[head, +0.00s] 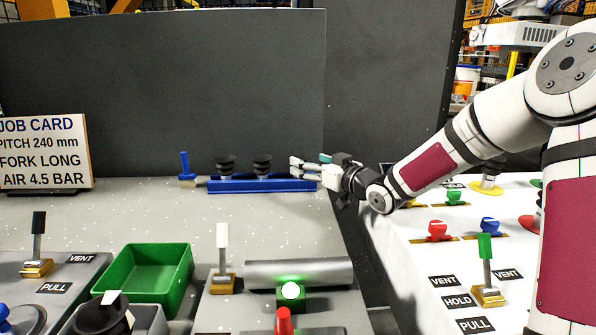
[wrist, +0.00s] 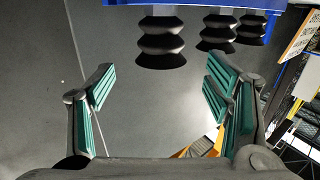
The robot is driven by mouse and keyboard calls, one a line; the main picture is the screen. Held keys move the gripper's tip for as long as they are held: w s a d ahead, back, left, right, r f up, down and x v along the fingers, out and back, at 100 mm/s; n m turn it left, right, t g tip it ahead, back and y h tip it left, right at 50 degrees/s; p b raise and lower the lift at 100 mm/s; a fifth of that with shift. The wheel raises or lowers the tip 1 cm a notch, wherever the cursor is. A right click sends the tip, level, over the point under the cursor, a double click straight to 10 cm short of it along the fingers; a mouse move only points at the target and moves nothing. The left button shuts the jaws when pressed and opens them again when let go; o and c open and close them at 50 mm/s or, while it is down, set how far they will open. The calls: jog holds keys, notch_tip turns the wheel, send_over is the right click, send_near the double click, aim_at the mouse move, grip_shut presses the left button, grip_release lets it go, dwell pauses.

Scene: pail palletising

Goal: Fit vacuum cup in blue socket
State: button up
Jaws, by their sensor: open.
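Black bellows vacuum cups stand in a row on a blue rack (head: 285,186) at the back of the grey table. Two show in the head view, the left cup (head: 225,166) and the right cup (head: 262,165). The wrist view shows three, the nearest cup (wrist: 162,42) being largest. My gripper (head: 293,168) is at the right end of the rack, pointing left. In the wrist view my gripper (wrist: 158,92) has its fingers wide apart with nothing between them, and the nearest cup is beyond the fingertips. I cannot make out which thing is the blue socket.
A blue-handled brush (head: 186,170) stands left of the rack. A green bin (head: 145,278), a grey cylinder (head: 299,274) and a white-handled lever (head: 223,255) are in front. A white panel (head: 420,262) with coloured knobs lies right. The table between bin and rack is clear.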

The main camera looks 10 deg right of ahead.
aim_at(298, 157)
jog(key=shift+b+x, duration=0.95)
jog(key=shift+x, duration=1.95)
jog(key=c, duration=1.3)
